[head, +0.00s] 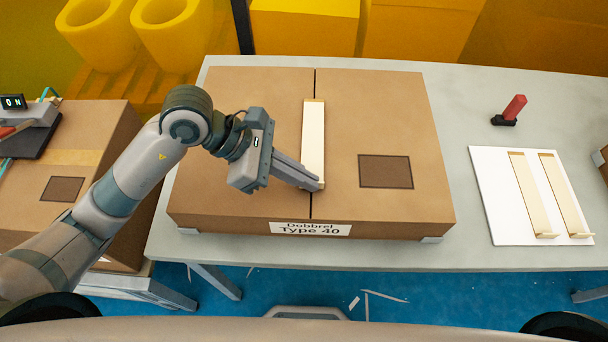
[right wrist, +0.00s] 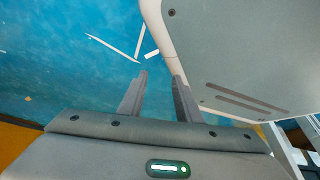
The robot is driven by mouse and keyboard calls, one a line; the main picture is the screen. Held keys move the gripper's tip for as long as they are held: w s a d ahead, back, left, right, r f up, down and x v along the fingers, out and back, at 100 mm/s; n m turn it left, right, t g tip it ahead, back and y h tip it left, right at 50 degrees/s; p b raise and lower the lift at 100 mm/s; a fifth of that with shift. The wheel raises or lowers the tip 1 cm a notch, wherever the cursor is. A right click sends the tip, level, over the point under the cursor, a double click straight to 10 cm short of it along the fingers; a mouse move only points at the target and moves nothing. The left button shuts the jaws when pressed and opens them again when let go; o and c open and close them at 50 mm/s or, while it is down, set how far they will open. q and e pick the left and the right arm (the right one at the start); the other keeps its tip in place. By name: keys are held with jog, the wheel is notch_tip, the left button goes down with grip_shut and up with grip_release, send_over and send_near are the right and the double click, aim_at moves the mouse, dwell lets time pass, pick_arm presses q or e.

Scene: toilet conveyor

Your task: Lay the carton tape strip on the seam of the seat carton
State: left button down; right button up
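The seat carton (head: 235,150) is a large, flat brown box on the table, labelled "Dobbrel Type 40". Its dark seam (head: 311,207) runs from the far edge toward the near edge. A pale carton tape strip (head: 313,135) lies lengthwise along the seam and covers its middle part; whether it touches the carton all along is hard to tell. My left gripper (head: 318,186) is at the strip's near end, its fingers close together on the end tab. My right gripper (right wrist: 160,78) is open and empty above the blue floor in the right wrist view.
Two more tape strips (head: 524,195) lie on a white board (head: 492,210) at the right of the grey table (head: 455,110). A red-handled tool (head: 512,110) stands behind the board. Another carton (head: 95,135) with a device on top stands at the left. White scraps lie on the floor.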

pick_arm(q)
jog(key=shift+f, duration=0.1)
pick_arm(e)
jog(key=shift+s+f, duration=0.1)
jog(key=shift+f, duration=0.1)
pick_arm(q)
jog(key=c, duration=2)
grip_release()
jog(key=shift+o, duration=0.3)
pick_arm(e)
jog(key=shift+w, duration=0.3)
